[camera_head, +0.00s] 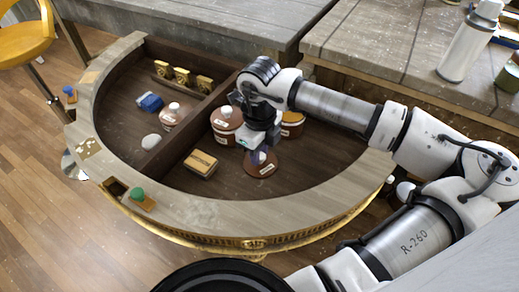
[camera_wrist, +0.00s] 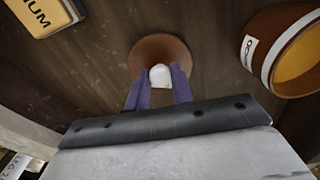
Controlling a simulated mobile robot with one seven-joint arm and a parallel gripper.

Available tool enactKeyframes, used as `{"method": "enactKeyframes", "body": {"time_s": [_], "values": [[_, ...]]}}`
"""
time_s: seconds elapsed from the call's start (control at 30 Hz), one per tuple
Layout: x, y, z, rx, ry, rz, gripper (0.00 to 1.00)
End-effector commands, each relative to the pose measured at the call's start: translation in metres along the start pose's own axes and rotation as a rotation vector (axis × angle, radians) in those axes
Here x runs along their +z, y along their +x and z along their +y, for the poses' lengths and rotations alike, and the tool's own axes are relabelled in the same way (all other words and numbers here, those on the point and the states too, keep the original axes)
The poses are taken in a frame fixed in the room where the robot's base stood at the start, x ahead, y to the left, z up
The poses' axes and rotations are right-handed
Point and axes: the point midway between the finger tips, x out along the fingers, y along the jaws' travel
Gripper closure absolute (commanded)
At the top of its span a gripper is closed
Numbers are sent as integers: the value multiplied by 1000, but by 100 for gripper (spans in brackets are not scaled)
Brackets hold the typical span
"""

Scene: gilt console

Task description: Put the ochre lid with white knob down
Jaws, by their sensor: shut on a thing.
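A yellow box (camera_head: 201,163) lies left of the lid. A lidded jar (camera_head: 226,122) stands behind it. A dark divider (camera_head: 190,127) separates the left compartment, which holds another jar (camera_head: 172,115), a blue object (camera_head: 149,102) and a white lump (camera_head: 151,141). Bare floor lies right of the lid.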

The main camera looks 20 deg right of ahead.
Motion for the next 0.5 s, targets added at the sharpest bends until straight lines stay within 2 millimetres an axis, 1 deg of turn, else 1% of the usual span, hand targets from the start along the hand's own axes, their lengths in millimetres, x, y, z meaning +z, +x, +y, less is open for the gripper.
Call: {"method": "enactKeyframes", "body": {"time_s": [0.2,0.23,0.37,0.5], "values": [[0,5,0,0,0,0,98],[0,3,0,0,0,0,73],[0,3,0,0,0,0,56],[0,2,0,0,0,0,55]]}}
